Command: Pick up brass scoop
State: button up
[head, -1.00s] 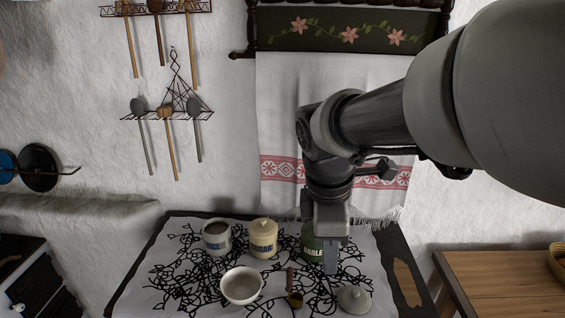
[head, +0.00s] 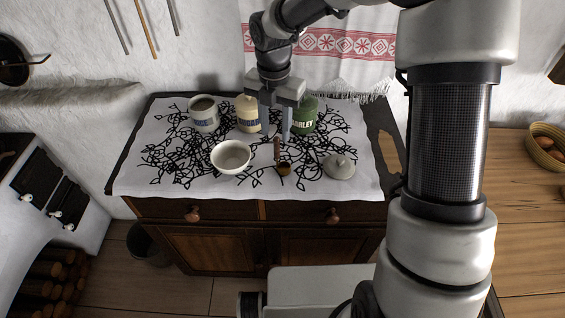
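The brass scoop (head: 284,169) lies on the patterned white cloth on the cabinet top, with its brown handle (head: 277,148) pointing away from me. My gripper (head: 275,135) points down over the cabinet, its two fingers spread apart with nothing seen between them. The fingertips appear just above or behind the far end of the scoop's handle. I cannot tell the exact height gap.
A white bowl (head: 231,157) stands left of the scoop, and a grey lid (head: 339,166) lies to its right. Behind are a rice canister (head: 204,116), a sugar canister (head: 247,117) and a green barley canister (head: 304,118). The cloth's front strip (head: 245,190) is clear.

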aim_at(277, 157)
jog(key=f, duration=0.8)
jog(key=shift+w+d+f, duration=0.1)
jog(key=shift+w+f, duration=0.1)
jog(key=shift+w, duration=0.1)
grip_shut()
